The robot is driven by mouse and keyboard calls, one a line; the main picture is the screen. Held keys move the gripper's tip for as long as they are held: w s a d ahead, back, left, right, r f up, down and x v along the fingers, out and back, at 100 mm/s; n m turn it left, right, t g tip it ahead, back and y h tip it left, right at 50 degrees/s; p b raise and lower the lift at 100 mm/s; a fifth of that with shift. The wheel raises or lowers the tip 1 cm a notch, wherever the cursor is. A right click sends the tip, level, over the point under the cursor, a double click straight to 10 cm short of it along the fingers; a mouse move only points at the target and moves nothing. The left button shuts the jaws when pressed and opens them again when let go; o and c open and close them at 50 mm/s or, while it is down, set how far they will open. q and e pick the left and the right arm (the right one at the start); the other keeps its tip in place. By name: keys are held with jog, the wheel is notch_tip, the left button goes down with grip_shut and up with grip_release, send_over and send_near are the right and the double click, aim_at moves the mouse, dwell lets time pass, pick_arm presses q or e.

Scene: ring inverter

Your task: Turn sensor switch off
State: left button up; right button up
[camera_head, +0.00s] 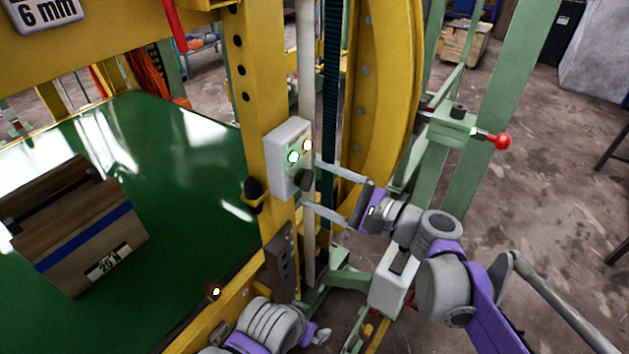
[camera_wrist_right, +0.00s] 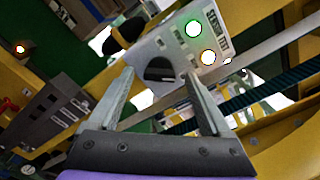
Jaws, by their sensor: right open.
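The sensor switch box (camera_head: 284,165) is a light grey box on the yellow post, with a lit green lamp, a lit yellowish lamp and a black rotary knob (camera_head: 305,181) low on its face. In the right wrist view the box (camera_wrist_right: 222,68) shows tilted, with the knob (camera_wrist_right: 160,70) beside the lamps. My right gripper (camera_head: 310,182) is open, its fingers pointing at the box. In the wrist view its fingertips (camera_wrist_right: 158,78) lie on either side of the knob, apart from each other; contact cannot be told.
A wooden box (camera_head: 100,235) stands on the green surface (camera_head: 190,180) at left. A red-knobbed lever (camera_head: 502,141) sticks out at right. A black knob (camera_head: 254,188) sits on the post left of the switch box. The curved yellow ring (camera_head: 385,90) stands close behind.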

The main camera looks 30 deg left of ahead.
jog(key=shift+a, duration=0.75)
grip_shut()
